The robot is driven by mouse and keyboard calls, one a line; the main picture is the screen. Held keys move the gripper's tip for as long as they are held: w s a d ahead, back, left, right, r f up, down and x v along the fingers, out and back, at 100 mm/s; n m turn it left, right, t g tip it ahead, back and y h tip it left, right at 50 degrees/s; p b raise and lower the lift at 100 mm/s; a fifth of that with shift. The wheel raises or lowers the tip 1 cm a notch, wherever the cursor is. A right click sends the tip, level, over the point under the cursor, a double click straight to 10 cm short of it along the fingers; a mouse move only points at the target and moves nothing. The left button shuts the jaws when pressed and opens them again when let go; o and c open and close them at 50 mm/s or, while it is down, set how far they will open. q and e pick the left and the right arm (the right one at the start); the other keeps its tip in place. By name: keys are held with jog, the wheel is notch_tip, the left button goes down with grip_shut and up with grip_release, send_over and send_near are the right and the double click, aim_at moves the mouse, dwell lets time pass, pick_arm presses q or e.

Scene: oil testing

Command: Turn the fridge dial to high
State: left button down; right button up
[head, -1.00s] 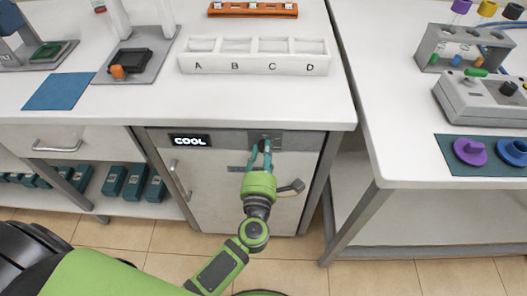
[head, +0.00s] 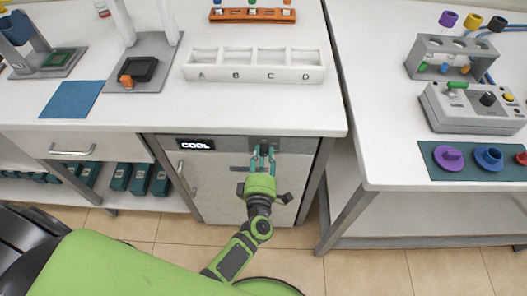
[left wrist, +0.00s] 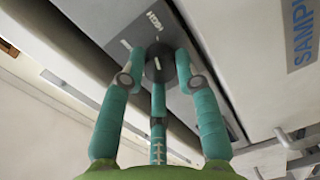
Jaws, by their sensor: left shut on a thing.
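The fridge (head: 225,185) is a grey cabinet under the left bench, with a small display (head: 195,145) reading COOL on its top panel. The dark round dial (left wrist: 158,68) has a light mark on its face and shows in the left wrist view beside the printed HIGH label (left wrist: 154,22). The exact setting the mark points at is hard to tell. My left gripper (head: 263,152) is at the dial, its teal fingers closed around the knob; in the left wrist view the fingertips (left wrist: 160,62) touch its sides. My right gripper is out of view.
Above the fridge, the bench holds a white tray (head: 255,76) with compartments A to D and an orange rack (head: 252,15). A blue mat (head: 72,99) lies to the left. A second bench (head: 385,160) with instruments stands to the right.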

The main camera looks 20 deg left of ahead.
pick_arm(q)
jog(key=shift+a+m+p, duration=0.2)
jog(key=shift+m+p, duration=0.3)
jog(key=shift+m, duration=0.4)
jog(key=c, duration=0.9)
grip_release()
jog(key=shift+a, duration=0.1)
jog(key=shift+s+d, duration=0.25)
jog(key=v, duration=1.1)
jog(key=shift+s, duration=0.25)
